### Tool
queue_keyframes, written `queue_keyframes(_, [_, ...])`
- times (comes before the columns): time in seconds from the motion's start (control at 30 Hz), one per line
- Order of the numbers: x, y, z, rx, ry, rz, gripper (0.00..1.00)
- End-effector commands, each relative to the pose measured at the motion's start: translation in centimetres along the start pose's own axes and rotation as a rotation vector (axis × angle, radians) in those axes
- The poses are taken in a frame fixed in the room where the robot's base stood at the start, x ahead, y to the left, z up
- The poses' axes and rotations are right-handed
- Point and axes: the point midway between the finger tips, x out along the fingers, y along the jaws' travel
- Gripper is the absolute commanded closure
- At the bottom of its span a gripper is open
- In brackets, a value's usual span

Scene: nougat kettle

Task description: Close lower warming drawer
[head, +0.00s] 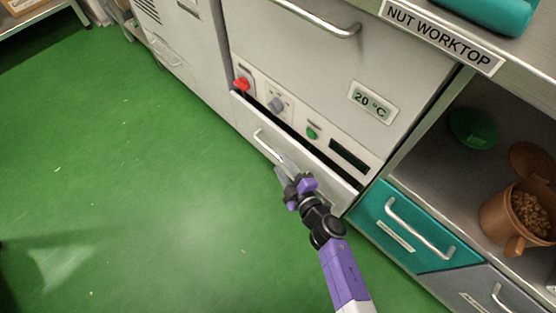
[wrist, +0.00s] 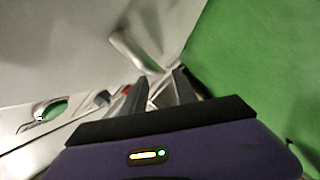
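The lower warming drawer (head: 315,172) is a pale metal front under the control panel. It stands slightly out, with a dark gap along its top edge. Its bar handle (head: 266,150) is on the left part of the front. My gripper (head: 284,170) is at the drawer front, by the lower right end of the handle; I cannot tell whether it touches. In the wrist view my gripper's (wrist: 158,88) two fingers are apart, with a pale, blurred surface between and beyond them. Nothing is clearly held.
Above the drawer are a red knob (head: 242,84), a grey knob (head: 276,104), a green button (head: 312,133) and an upper front with a bar handle (head: 325,24). A teal drawer (head: 405,225) stands to the right. The green floor (head: 150,200) at left is clear.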

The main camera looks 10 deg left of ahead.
Motion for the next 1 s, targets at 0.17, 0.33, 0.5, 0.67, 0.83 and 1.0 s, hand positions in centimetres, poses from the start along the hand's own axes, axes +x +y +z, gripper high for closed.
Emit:
queue_keyframes(0.17, [2.7,-0.3,0.2,-0.001,0.001,0.001,0.66])
queue_keyframes(0.33, [3.9,-0.1,0.1,0.001,0.0,0.0,0.66])
queue_keyframes(0.5, [4.0,-0.1,0.0,0.001,-0.001,0.0,0.66])
queue_keyframes(0.67, [4.0,0.0,0.0,0.001,-0.001,0.0,0.72])
queue_keyframes(0.83, [4.0,-0.1,0.0,0.001,-0.001,0.0,1.0])
queue_keyframes(1.0, [4.0,-0.1,0.0,0.001,-0.001,0.0,1.0])
